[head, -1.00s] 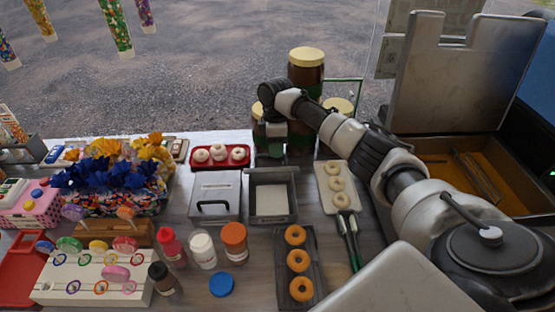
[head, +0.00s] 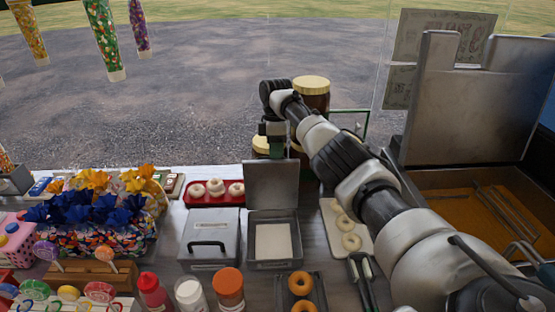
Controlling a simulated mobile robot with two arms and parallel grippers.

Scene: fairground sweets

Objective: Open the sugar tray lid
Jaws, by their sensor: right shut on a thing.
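The sugar tray (head: 250,252) is a grey metal box in the middle of the head view, with a flat white layer (head: 273,241) inside. Its grey lid (head: 271,187) stands raised at the tray's back edge, and the tray is open at the top. My right gripper (head: 274,150) is at the lid's top edge, shut on the lid. Its fingertips are small and partly hidden behind the lid. My left gripper is not in view.
Brown jars with cream lids (head: 311,85) stand behind my gripper. A tray of ring doughnuts (head: 346,240) lies to the right, under my arm.

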